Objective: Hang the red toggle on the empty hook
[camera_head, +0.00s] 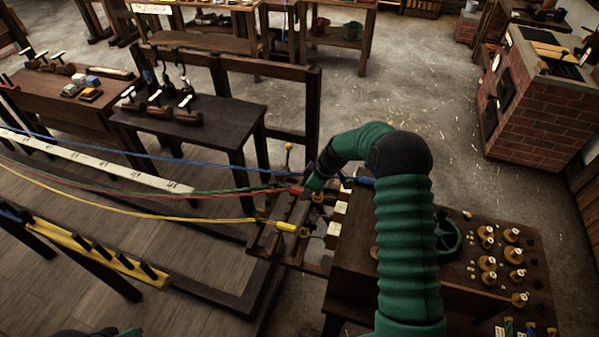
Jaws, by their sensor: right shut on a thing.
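The red toggle (294,190) is at the right end of the red rope (225,193). My right gripper (306,187) is shut on it, at the wooden hook frame (266,242). The gripper and forearm cover part of this frame. The yellow toggle (287,227) is on the yellow rope (150,214), just below and left of my gripper. The blue toggle (364,181) shows to the right, beside my green arm. Which hook is empty cannot be told, as the hooks are small and partly hidden. My left gripper is out of view; only a green bit of that arm shows at the bottom left.
A wooden table with brass knobs (487,263) stands at the right, with a dark green wheel on it. A dark bench (240,112) stands behind the ropes. A yellow rail with dark pegs (150,275) is at the lower left. A brick stove (545,120) is at the back right.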

